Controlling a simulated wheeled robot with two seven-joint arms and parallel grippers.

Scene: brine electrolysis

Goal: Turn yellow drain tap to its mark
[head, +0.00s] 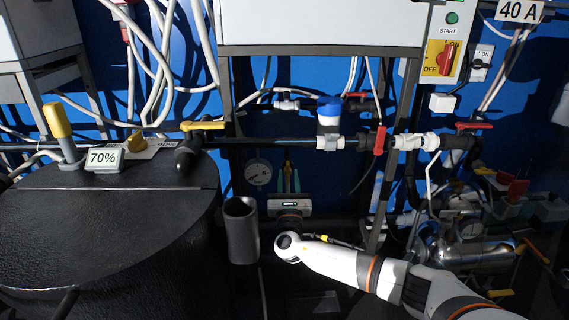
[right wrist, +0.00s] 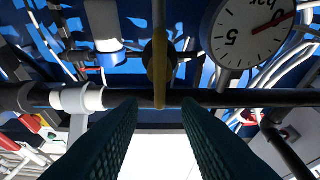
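A yellow tap handle (right wrist: 160,75) shows in the right wrist view as a narrow bar running up and down the picture, in front of a dark pipe. In the head view a small yellow piece (head: 287,165) shows beyond my right fingertips and seems to be this handle. My right gripper (head: 288,180) points away from me at the dark lower pipework. In the right wrist view its two dark ridged fingers (right wrist: 159,110) are open. The handle's end lies between the tips, with a gap on each side. I cannot make out the mark. My left gripper is not in view.
A round pressure gauge (head: 258,173) is close left of my right gripper. A dark open-topped container (head: 241,230) stands left of my forearm. A black tank (head: 110,235) fills the left. Another yellow-handled valve (head: 203,126) sits on the black pipe (head: 265,141) above.

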